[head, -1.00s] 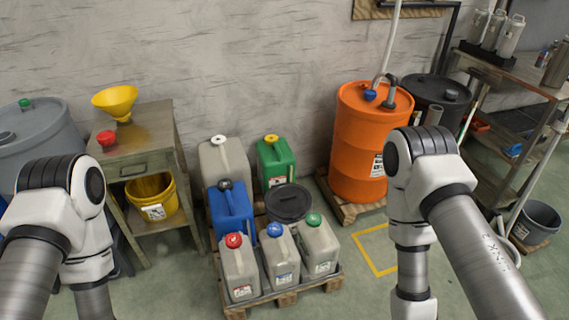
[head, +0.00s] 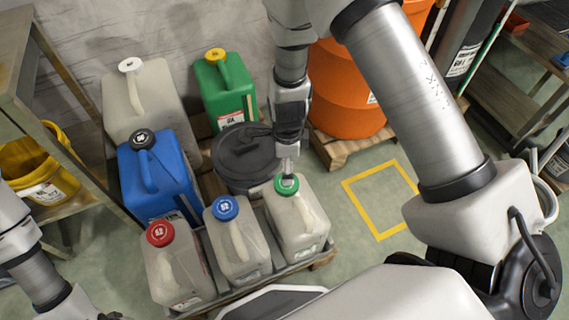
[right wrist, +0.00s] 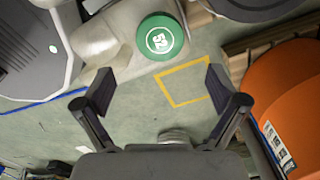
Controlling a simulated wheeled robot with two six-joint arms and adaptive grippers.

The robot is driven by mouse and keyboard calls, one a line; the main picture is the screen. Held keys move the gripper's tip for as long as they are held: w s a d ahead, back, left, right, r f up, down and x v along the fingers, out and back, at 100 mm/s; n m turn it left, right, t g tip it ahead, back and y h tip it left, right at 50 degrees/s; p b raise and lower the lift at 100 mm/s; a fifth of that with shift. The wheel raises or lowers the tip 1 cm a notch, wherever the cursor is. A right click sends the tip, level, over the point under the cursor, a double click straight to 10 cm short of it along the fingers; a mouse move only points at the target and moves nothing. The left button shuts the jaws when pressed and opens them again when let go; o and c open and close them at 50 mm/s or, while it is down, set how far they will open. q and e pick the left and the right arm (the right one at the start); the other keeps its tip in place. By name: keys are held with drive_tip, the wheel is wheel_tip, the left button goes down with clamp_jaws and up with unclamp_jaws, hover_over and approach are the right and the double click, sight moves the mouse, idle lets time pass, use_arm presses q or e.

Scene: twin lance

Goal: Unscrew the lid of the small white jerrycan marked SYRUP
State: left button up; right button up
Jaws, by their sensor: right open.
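Three small whitish jerrycans stand in a front row. One has a red lid (head: 160,234), one a blue lid (head: 225,208), and the right one (head: 304,220) a green lid (head: 287,184). Their front labels are too small to read, so I cannot tell which says SYRUP. My right gripper (head: 288,162) points down just above the green lid. In the right wrist view the gripper (right wrist: 160,80) is open and empty; the green lid (right wrist: 160,36), with a white mark, lies beyond the fingertips, not between them. Only part of my left arm shows; its gripper is out of view.
A larger grey can (head: 150,100), a blue can (head: 165,190), a green can (head: 225,95) and a black round-lidded container (head: 240,155) stand close behind. An orange drum (head: 345,100) is to the right. The yellow-marked floor square (head: 385,200) is clear.

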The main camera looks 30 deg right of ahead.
wheel_tip(320, 180, down, 5)
drive_tip(key=b, duration=0.4)
drive_tip(key=shift+b, duration=0.3)
wheel_tip(320, 180, down, 3)
drive_tip(key=shift+f+b, duration=0.1)
drive_tip(key=shift+b, duration=0.5)
drive_tip(key=shift+f, duration=0.35)
